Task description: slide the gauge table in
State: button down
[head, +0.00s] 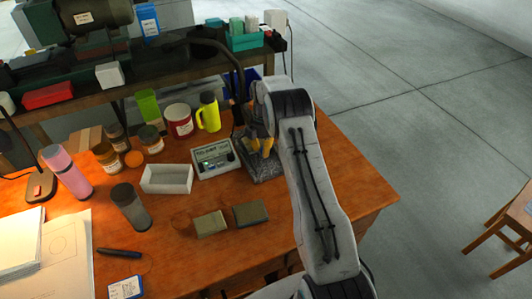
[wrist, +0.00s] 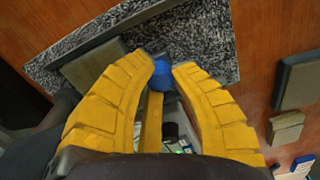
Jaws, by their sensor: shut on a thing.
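My gripper (wrist: 164,68) has its yellow fingers closed around a small blue knob (wrist: 160,76) in the wrist view. The knob is over a speckled grey granite base (wrist: 205,38), which also shows in the head view (head: 264,172) near the bench's right side. A flat grey-green block (wrist: 90,66) lies over the granite, left of the fingertips; I cannot tell whether it is the gauge table. In the head view my gripper (head: 261,146) points down at the granite base, and my forearm and fingers hide most of the gauge.
A grey instrument box (head: 214,158) stands just left of the granite, with a white tray (head: 167,180) beyond it. Two flat blocks, one tan (head: 210,224) and one dark (head: 250,212), lie in front. A yellow mug (head: 208,113) stands behind. The bench's right corner is clear.

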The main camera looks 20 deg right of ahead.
jog(key=shift+w+f, duration=0.15)
jog(key=shift+w, duration=0.8)
jog(key=c, duration=1.1)
grip_release()
jog(key=shift+w, duration=0.15)
jog(key=shift+o, duration=0.2)
notch_tip(320, 180, up, 12)
